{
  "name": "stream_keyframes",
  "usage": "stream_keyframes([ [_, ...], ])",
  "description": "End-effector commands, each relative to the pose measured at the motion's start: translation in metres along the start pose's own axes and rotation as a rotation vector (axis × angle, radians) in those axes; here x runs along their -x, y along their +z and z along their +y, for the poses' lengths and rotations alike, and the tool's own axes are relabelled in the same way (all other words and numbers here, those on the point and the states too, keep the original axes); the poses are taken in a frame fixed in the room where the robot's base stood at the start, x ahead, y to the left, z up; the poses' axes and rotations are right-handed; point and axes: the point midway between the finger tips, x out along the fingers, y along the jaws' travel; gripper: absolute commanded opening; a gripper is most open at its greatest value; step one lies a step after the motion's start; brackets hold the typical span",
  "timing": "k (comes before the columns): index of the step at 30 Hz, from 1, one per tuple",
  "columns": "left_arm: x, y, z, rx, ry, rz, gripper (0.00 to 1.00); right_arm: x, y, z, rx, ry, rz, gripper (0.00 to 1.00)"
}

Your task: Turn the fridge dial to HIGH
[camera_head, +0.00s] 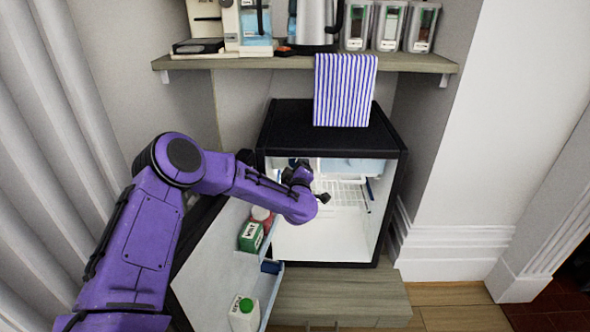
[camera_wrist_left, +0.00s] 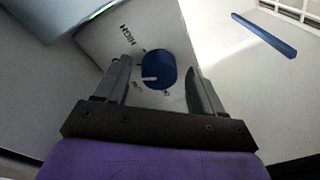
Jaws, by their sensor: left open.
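The fridge (camera_head: 393,170) is a black cabinet with a white inside, and its door (camera_head: 205,262) stands open to the left. The blue dial (camera_wrist_left: 158,69) shows in the left wrist view on a pale panel, with a white pointer mark and the word HIGH printed to its upper left. The pointer aims left, toward the lower lettering side, not at HIGH. My left gripper (camera_wrist_left: 158,88) is open, with one finger on each side of the dial; I cannot tell whether they touch it. In the head view my left arm reaches into the fridge and hides the dial.
A shelf (camera_head: 300,63) with a kettle and jars is above.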

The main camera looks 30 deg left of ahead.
Motion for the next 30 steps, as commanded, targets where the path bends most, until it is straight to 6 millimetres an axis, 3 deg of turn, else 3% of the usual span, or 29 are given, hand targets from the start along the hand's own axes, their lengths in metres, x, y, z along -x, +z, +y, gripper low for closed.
stream_keyframes([
  [5, 0.000, 0.000, 0.000, 0.000, 0.000, -0.001, 0.68, 0.000, 0.000, 0.000, 0.000, 0.000, 0.000, 0.96],
  [10, 0.000, 0.000, 0.000, 0.000, 0.000, -0.001, 0.13, 0.000, 0.000, 0.000, 0.000, 0.000, 0.000, 0.96],
  [20, 0.001, -0.001, 0.001, -0.032, 0.001, 0.002, 0.12, 0.006, -0.003, 0.000, 0.000, 0.000, 0.001, 0.96],
  [30, 0.001, -0.002, 0.003, -0.249, 0.018, 0.010, 0.12, 0.033, -0.017, 0.003, 0.003, 0.000, 0.006, 0.96],
])
